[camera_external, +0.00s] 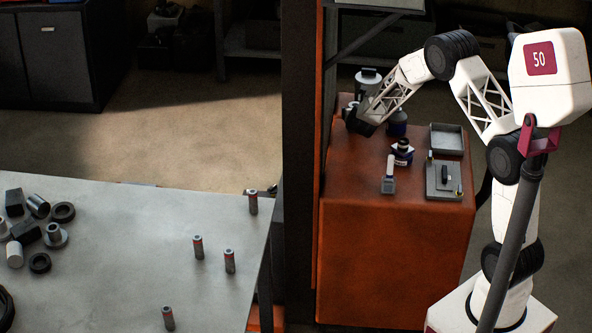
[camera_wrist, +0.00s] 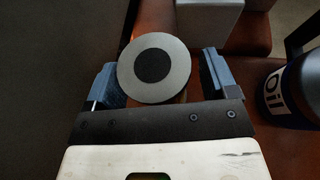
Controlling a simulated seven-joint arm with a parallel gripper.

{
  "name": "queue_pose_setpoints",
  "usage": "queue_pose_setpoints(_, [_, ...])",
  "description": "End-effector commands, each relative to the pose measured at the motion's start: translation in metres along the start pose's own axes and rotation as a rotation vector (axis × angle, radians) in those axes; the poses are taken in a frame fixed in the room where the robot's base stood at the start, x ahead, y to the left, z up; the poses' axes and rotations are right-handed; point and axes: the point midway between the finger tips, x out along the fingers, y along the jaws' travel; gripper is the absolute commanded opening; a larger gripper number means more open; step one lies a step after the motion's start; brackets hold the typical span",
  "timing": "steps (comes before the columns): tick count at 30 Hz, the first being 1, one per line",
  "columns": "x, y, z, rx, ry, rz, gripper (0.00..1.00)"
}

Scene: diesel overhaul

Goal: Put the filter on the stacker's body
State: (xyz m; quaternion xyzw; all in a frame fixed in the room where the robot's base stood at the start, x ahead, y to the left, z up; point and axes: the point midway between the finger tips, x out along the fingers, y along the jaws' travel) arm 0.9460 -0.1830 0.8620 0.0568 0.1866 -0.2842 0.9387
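A round part with a pale grey ring and dark centre (camera_wrist: 154,68) sits between the fingers of my gripper (camera_wrist: 163,82) in the wrist view. It overlaps the left finger, and a gap shows on its right. The fingers are wide apart. I cannot tell whether this part is the filter or belongs to the stacker's body. In the external view my gripper (camera_external: 361,117) is low over the far left of the red cabinet top, its fingers largely hidden.
The red cabinet (camera_external: 350,190) also bears a dark blue can (camera_external: 397,124), a blue-and-white item (camera_external: 402,153), a small grey item (camera_external: 388,178), a grey tray (camera_external: 461,139) and a grey plate (camera_external: 433,190). An oil can (camera_wrist: 296,90) is right of my gripper. A grey table (camera_external: 120,235) holds loose parts.

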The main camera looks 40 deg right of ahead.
Motion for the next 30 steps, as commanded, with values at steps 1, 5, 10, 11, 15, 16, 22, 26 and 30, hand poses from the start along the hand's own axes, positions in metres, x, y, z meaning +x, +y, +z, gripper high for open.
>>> queue_pose_setpoints(1, [0.0,0.0,0.0,0.0,0.0,0.0,0.79])
queue_pose_setpoints(5, [0.0,0.0,0.0,0.0,0.0,0.0,0.79])
queue_pose_setpoints(10, [-0.002,0.0,0.003,0.0,0.0,0.0,0.79])
queue_pose_setpoints(11, [-0.003,0.0,0.003,0.0,0.0,0.0,0.79])
queue_pose_setpoints(15, [-0.01,0.0,0.003,0.0,0.0,0.0,0.79])
queue_pose_setpoints(16, [-0.012,0.0,0.003,0.0,0.0,0.0,0.79])
queue_pose_setpoints(22, [-0.029,0.0,0.004,0.0,-0.002,0.001,0.79])
queue_pose_setpoints(26, [-0.043,0.0,0.004,0.0,-0.002,0.001,0.79])
queue_pose_setpoints(30, [-0.058,0.0,0.003,0.0,0.0,0.001,0.79])
